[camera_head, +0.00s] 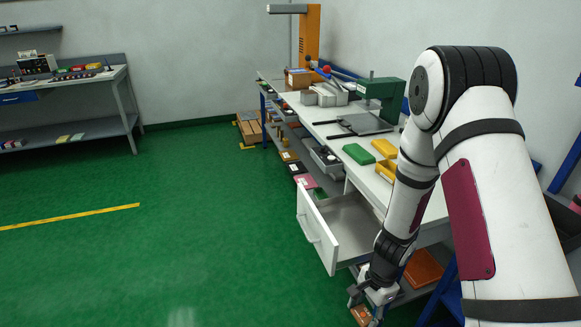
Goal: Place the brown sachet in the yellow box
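My gripper (369,301) hangs low beside the bench at the bottom of the view, pointing down. A small orange-brown thing (359,316), possibly the brown sachet, shows right at its fingertips and is partly cut by the lower edge. I cannot tell whether the fingers are shut on it. A yellow box (387,170), an open bin, sits on the bench top beside my arm, which partly hides it. A flat yellow thing (384,148) lies just behind it.
An open drawer (318,239) juts out just behind my gripper. A larger orange-brown thing (423,269) lies on the lower shelf. A green block (357,154) and a green machine (382,90) are on the bench. The green floor (150,265) at left is clear.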

